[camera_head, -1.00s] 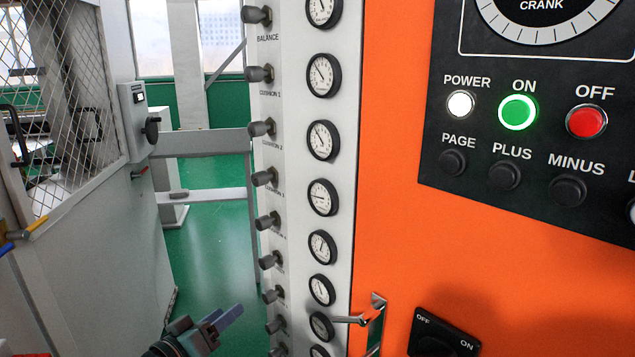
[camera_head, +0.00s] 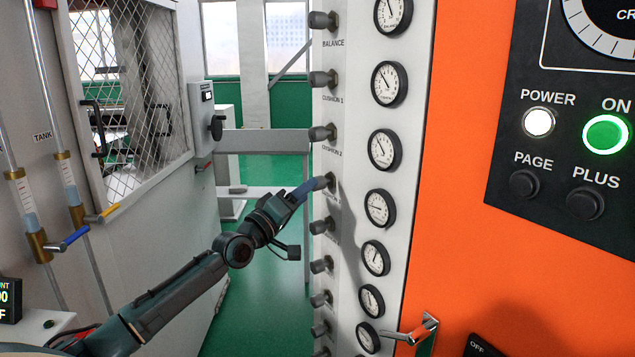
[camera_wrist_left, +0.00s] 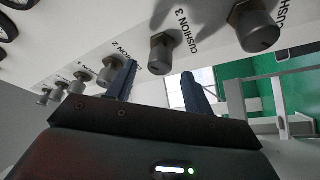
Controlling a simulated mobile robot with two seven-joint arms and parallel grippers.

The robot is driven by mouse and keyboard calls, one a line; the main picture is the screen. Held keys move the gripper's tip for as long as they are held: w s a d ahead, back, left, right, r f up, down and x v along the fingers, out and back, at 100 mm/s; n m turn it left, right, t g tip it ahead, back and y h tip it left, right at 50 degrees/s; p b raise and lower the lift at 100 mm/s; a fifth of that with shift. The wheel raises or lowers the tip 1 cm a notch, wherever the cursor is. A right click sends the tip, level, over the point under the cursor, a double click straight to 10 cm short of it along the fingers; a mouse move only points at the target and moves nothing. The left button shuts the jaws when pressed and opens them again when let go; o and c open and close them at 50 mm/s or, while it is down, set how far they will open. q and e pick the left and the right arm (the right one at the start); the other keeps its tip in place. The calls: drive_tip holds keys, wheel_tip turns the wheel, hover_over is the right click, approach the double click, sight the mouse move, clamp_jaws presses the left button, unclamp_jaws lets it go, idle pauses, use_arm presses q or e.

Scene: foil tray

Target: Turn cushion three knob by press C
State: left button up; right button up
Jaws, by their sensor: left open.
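The cushion three knob (camera_head: 322,182) is a grey cylinder on the pale gauge panel, above the partly hidden CUSHION 3 label. My left gripper (camera_head: 308,187) is at this knob, coming from the left, and partly covers its surroundings. In the left wrist view the knob (camera_wrist_left: 161,58) appears between the two dark blue fingertips of the open gripper (camera_wrist_left: 160,68). I cannot tell whether the fingertips reach around the knob or stop just short. Its gauge (camera_head: 380,208) is to the right. My right gripper is not in view.
The cushion two knob (camera_head: 322,132) is just above and another knob (camera_head: 322,226) just below, in a column of several knobs. A metal handle (camera_head: 415,330) sticks out from the orange cabinet (camera_head: 460,250). A mesh-door machine (camera_head: 120,110) stands left.

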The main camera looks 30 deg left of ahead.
use_arm(q)
drive_tip(key=x, duration=0.4)
drive_tip(key=shift+w, duration=0.2)
drive_tip(key=shift+w+d+r, duration=0.1)
drive_tip(key=shift+w+r, duration=0.05)
drive_tip(key=shift+w, duration=0.3)
